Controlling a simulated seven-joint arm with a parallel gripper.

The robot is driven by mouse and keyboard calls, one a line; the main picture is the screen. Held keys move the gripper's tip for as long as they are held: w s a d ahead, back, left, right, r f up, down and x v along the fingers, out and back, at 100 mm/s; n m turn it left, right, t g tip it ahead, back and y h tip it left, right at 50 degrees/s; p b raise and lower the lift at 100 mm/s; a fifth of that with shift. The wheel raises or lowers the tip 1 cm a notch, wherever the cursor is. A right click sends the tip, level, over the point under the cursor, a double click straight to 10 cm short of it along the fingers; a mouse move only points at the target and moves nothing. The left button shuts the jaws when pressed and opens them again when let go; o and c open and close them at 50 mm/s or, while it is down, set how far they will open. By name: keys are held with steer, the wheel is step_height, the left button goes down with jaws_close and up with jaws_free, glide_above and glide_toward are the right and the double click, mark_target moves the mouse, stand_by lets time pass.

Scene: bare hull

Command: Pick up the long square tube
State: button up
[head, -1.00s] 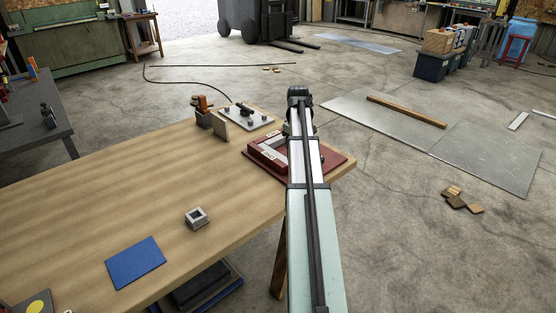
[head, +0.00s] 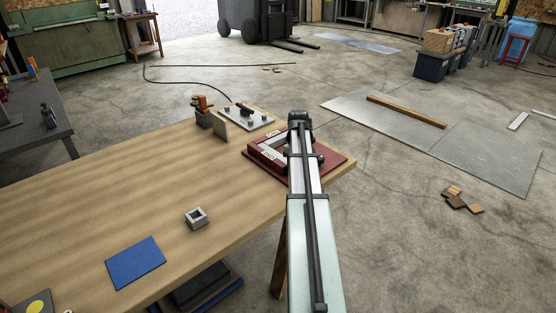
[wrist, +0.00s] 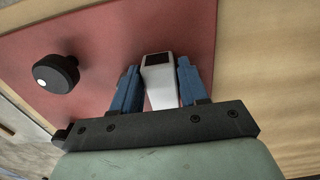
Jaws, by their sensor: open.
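In the wrist view, the long square tube (wrist: 161,88) is a pale, square-section piece with a dark open end, seen over a red board (wrist: 100,25). My gripper (wrist: 158,76) is open, with one blue finger on each side of the tube. I cannot tell whether the fingers touch it; its lower part is hidden behind the gripper's black bar. In the head view, my arm covers the gripper and part of the red board (head: 335,160) at the bench's right end. A short square tube piece (head: 196,217) sits apart, nearer on the bench.
A black knob (wrist: 56,73) stands on the red board left of the fingers. The middle of the bench is clear.

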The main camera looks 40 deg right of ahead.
jaws_close()
stand_by(0.4)
